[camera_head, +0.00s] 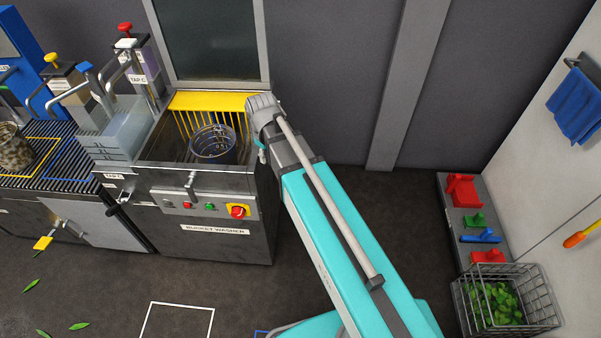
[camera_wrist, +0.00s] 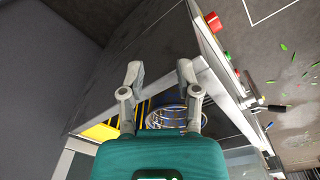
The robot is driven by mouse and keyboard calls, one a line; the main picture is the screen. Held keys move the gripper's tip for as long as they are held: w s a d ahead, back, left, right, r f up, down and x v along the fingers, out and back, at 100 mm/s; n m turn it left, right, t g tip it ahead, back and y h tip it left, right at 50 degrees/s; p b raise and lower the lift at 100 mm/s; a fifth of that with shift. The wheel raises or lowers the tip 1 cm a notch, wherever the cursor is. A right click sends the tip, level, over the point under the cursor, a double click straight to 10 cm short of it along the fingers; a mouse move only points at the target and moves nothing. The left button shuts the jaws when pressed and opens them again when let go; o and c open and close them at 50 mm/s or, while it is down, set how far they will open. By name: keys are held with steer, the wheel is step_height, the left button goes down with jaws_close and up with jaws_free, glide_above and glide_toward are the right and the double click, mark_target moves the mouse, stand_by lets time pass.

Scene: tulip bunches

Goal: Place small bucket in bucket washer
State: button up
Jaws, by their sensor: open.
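The bucket washer (camera_head: 232,215) is a dark metal unit with a labelled front, an open basin and a yellow grille at its back. A small dark bucket (camera_head: 228,156) with a pale, bluish rim stands in the basin, roughly upright; whether it rests on the bottom is unclear. It also shows in the wrist view (camera_wrist: 166,118), partly behind my gripper. My gripper (camera_wrist: 160,73) is open, its two fingers apart with nothing between them. In the head view, my wrist is at the washer's right side, beside and apart from the bucket.
Left of the washer are a clear bin (camera_head: 110,138), taps and a slatted counter (camera_head: 60,160) holding a metal container (camera_head: 14,148). A wire basket of leaves (camera_head: 500,300) stands at the lower right. A window (camera_head: 210,40) is behind the washer.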

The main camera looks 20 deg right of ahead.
steer(key=s+d+m, duration=0.6)
steer(key=s+d, duration=0.1)
steer(key=s, duration=0.3)
steer(key=shift+d+g, duration=0.2)
steer(key=shift+g, duration=0.1)
stand_by(0.5)
